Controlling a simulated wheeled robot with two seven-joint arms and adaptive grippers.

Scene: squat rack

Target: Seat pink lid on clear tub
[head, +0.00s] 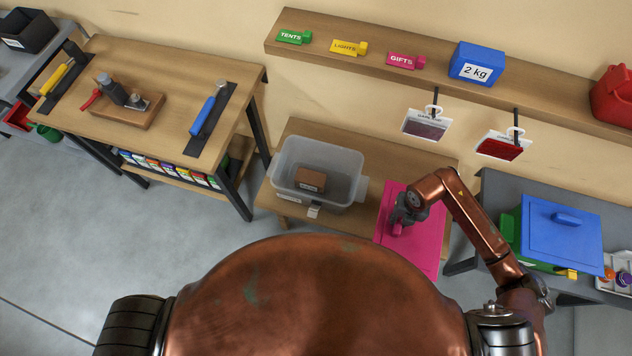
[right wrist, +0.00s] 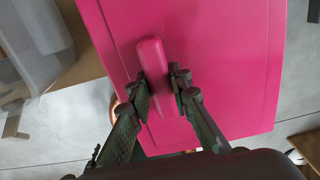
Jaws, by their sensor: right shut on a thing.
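The pink lid (head: 416,254) is at the right of the clear tub in the head view, and it fills much of the right wrist view (right wrist: 221,65). My right gripper (head: 401,220) is shut on the raised pink handle of the lid; in the right wrist view its fingers (right wrist: 160,95) stand on both sides of the handle. The clear tub (head: 343,203) stands open on the low wooden table, with a brown box (head: 311,180) inside. I cannot tell whether the lid touches the table. My left gripper is not in view.
A grey table (head: 492,192) at the right holds a blue-lidded bin (head: 560,238). A wall shelf (head: 420,73) runs above, with two hanging tagged packets (head: 425,126) below it. A wooden workbench (head: 150,58) with tools stands at the left.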

